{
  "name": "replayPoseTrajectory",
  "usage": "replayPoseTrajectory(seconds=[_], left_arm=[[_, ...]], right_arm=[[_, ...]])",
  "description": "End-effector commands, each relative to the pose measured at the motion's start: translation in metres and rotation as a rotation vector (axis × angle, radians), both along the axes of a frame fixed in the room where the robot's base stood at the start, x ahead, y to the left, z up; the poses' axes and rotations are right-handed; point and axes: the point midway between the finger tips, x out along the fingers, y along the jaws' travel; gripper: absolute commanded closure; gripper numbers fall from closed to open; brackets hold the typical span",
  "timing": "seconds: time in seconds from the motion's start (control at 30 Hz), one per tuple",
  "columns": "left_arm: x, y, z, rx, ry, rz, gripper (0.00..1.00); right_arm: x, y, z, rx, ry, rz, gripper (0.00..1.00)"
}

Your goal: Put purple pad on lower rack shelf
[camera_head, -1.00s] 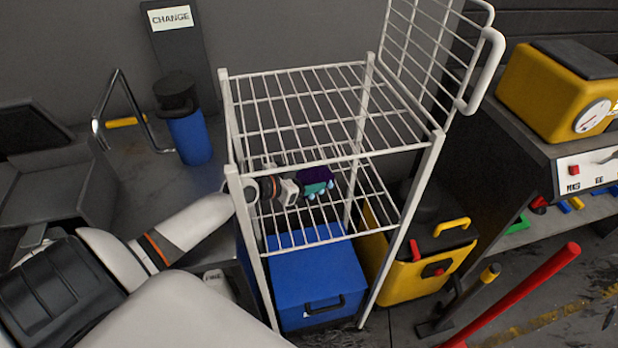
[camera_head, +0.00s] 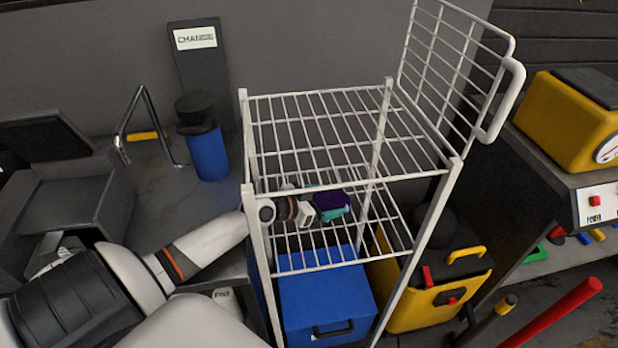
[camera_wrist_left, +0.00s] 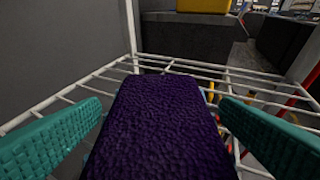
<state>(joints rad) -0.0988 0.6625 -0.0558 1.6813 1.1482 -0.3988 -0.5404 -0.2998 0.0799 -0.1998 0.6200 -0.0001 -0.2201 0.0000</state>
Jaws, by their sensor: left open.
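The purple pad (camera_wrist_left: 160,125) fills the middle of the left wrist view, lying on or just above the wire bars of the lower rack shelf (camera_wrist_left: 75,88). In the head view the purple pad (camera_head: 332,200) is small and partly hidden by the upper shelf's bars. My left gripper (camera_head: 330,205) reaches in from the left between the two shelves of the white rack (camera_head: 255,215). Its teal fingers stand apart on both sides of the pad, with a gap on each side in the wrist view. My right gripper does not show.
The upper wire shelf (camera_head: 340,130) is empty and lies above my left gripper. Rack posts stand close to the arm. A blue box (camera_head: 325,300) and a yellow bin (camera_head: 430,295) sit below. A blue bottle (camera_head: 208,155) stands at the left.

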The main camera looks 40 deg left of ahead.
Motion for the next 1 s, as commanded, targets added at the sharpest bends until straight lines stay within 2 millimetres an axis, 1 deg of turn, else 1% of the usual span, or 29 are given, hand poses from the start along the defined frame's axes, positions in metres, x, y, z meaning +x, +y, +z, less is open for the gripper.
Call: replayPoseTrajectory(seconds=[0.13,0.4,0.6,0.8,1.0], left_arm=[[-0.019,0.007,0.006,0.004,0.003,-0.001,0.15],[-0.064,0.021,0.024,0.004,0.005,-0.001,0.15],[-0.089,0.029,0.035,0.002,0.004,-0.001,0.15],[-0.101,0.033,0.043,0.001,0.002,0.000,0.15],[-0.104,0.034,0.045,0.001,0.000,-0.001,0.15]], right_arm=[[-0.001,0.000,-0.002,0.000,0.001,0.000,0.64],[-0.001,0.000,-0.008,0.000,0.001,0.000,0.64],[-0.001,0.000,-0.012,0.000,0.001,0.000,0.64],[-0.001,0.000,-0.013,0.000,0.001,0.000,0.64],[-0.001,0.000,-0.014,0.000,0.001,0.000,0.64]])
